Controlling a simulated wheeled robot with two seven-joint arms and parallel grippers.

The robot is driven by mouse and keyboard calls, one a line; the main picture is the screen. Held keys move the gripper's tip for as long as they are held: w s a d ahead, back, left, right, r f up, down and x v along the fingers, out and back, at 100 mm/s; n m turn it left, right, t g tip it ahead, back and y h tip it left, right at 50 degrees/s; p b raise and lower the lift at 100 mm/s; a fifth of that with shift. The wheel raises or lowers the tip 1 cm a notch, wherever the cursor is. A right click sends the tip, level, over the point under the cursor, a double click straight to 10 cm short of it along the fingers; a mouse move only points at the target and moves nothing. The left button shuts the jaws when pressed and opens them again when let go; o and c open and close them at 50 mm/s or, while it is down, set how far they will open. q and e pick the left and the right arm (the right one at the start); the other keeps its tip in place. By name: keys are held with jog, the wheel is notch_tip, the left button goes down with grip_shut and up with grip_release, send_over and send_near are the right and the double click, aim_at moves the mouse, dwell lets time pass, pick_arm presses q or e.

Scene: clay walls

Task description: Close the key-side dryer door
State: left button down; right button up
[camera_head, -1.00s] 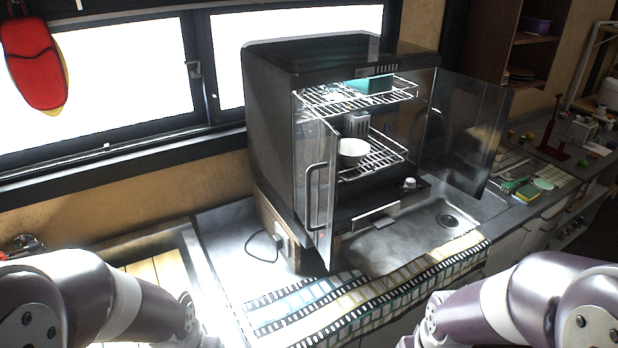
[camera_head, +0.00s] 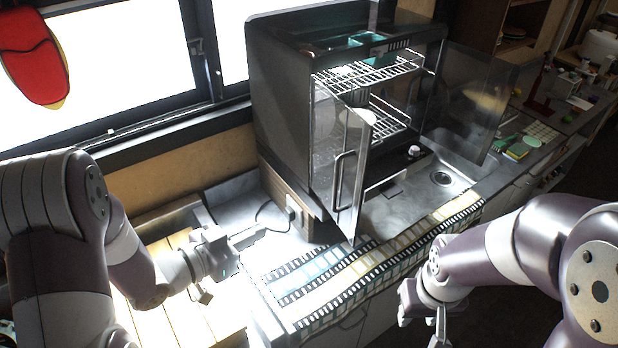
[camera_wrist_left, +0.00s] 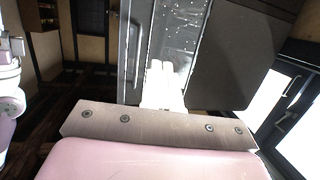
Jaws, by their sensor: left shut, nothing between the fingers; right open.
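The dryer (camera_head: 290,120) is a dark cabinet on the counter with two glass doors. The left door (camera_head: 348,190), with a vertical bar handle (camera_head: 338,182), stands ajar, swung out toward me. The right door (camera_head: 485,85) stands wide open to the right. I cannot tell which is the key-side door. My left gripper (camera_head: 258,234) is shut and empty, left of the left door and apart from it. In the left wrist view its fingers (camera_wrist_left: 163,82) point toward the dryer, with the handle (camera_wrist_left: 129,48) to their left. My right gripper (camera_head: 438,335) is open and empty in front of the counter.
A patterned runner (camera_head: 400,247) lies along the counter front. A sink (camera_head: 440,180) lies right of the dryer. Windows (camera_head: 115,65) are behind, and a red mitt (camera_head: 32,55) hangs at upper left.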

pick_arm(q)
jog(key=s+d+r+m+h, duration=0.1)
jog(key=d+r+h, duration=0.2)
jog(key=d+r, duration=0.15)
jog(key=p, duration=0.6)
send_near(335, 186)
jog(key=shift+y, duration=0.3)
jog(key=x, duration=0.6)
jog(key=shift+d+r, duration=0.1)
jog(key=shift+r, duration=0.05)
jog(key=shift+w+d+f, duration=0.2)
jog(key=shift+w, duration=0.1)
pick_arm(e)
notch_tip(335, 186, up, 6)
jog(key=shift+s+d, duration=0.2)
jog(key=shift+d, duration=0.2)
pick_arm(q)
jog(key=shift+d, duration=0.15)
pick_arm(e)
jog(key=shift+f, duration=0.15)
